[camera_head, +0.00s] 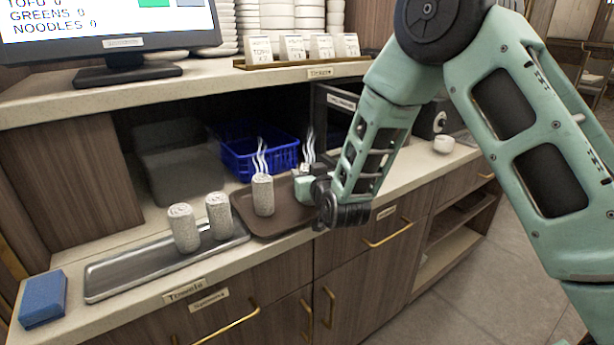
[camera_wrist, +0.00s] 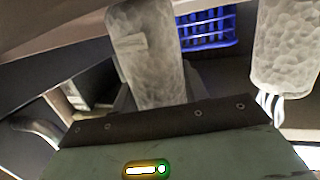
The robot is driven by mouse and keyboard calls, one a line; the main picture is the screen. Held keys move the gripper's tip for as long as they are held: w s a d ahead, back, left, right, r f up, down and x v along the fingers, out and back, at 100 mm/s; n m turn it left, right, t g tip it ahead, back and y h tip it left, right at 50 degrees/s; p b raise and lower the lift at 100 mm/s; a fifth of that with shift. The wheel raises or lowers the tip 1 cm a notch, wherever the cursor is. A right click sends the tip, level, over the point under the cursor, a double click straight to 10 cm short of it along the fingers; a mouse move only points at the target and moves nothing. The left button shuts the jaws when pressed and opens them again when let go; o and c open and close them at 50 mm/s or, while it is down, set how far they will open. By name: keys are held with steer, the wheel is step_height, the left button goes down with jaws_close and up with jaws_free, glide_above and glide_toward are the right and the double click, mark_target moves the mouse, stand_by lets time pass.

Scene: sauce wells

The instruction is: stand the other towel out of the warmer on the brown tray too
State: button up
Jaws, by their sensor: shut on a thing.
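The brown tray (camera_head: 240,205) lies on the counter, with one steaming rolled towel (camera_head: 263,195) upright on it. My gripper (camera_head: 301,183) is at the tray's right end, shut on another pale rolled towel. In the head view this towel is mostly hidden by my gripper, and steam rises above it. In the wrist view the held towel (camera_wrist: 150,60) is between the fingers, and the standing towel (camera_wrist: 285,45) is apart to the right. I cannot tell whether the held towel touches the tray. The dark warmer (camera_head: 335,100) is behind my arm, partly hidden.
A steel tray (camera_head: 115,277) at left holds two upright towels (camera_head: 184,228) (camera_head: 219,215) without visible steam. A blue basket (camera_head: 258,155) stands behind the brown tray. A blue sponge-like block (camera_head: 42,299) is at far left. A small white cup (camera_head: 444,144) is at right.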

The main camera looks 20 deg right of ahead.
steer(key=shift+f, duration=0.3)
steer(key=shift+f, duration=0.15)
steer(key=o, duration=1)
